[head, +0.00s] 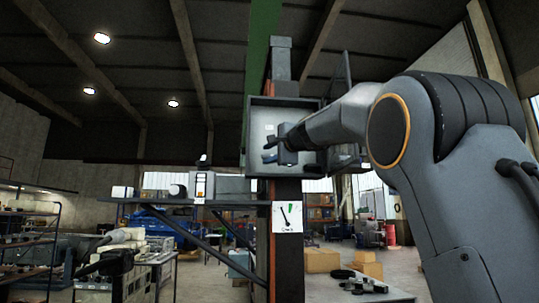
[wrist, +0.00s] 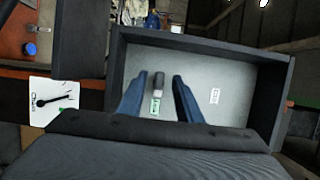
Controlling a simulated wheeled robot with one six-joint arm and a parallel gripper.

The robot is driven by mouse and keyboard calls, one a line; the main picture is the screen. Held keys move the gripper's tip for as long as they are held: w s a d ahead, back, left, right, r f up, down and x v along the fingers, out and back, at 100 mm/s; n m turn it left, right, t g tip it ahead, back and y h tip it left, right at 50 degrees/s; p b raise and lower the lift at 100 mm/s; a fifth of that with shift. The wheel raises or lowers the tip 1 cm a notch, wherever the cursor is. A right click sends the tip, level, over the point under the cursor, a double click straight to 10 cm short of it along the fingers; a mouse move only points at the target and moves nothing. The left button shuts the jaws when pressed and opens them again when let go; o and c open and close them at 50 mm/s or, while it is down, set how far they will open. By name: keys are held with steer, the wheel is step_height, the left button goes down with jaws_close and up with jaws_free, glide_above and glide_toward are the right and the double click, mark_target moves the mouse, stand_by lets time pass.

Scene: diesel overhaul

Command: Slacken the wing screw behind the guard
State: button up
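A grey open-fronted box (head: 258,115) is mounted on the post, and its pale back panel (wrist: 235,85) fills the middle of the wrist view. A small dark grey part (wrist: 159,82), probably the wing screw, stands at that panel above a green-marked label (wrist: 155,106). My gripper (head: 272,150) is at the box opening. In the wrist view its two blue fingers (wrist: 158,92) are apart, one on each side of the dark part, with visible gaps. Whether they reach its depth I cannot tell. I cannot identify the guard for certain.
A shelf (head: 170,201) with small devices extends left of the post.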

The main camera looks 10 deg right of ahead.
mark_target(267, 157)
steer(key=shift+w, duration=0.1)
steer(key=shift+w+d+p, duration=0.15)
steer(key=shift+w+p, duration=0.75)
steer(key=shift+w, duration=0.65)
steer(key=shift+c, duration=0.3)
jaws_close()
steer(key=n+p, duration=0.2)
steer(key=shift+s+r+g+p, duration=0.1)
steer(key=shift+r+g+p, duration=0.1)
steer(key=shift+g+p, duration=0.15)
steer(key=shift+n+g+h+p, duration=0.25)
steer(key=shift+n+h+p, duration=0.05)
steer(key=shift+n+p, duration=0.6)
steer(key=shift+f+n, duration=0.2)
steer(key=shift+n, duration=0.1)
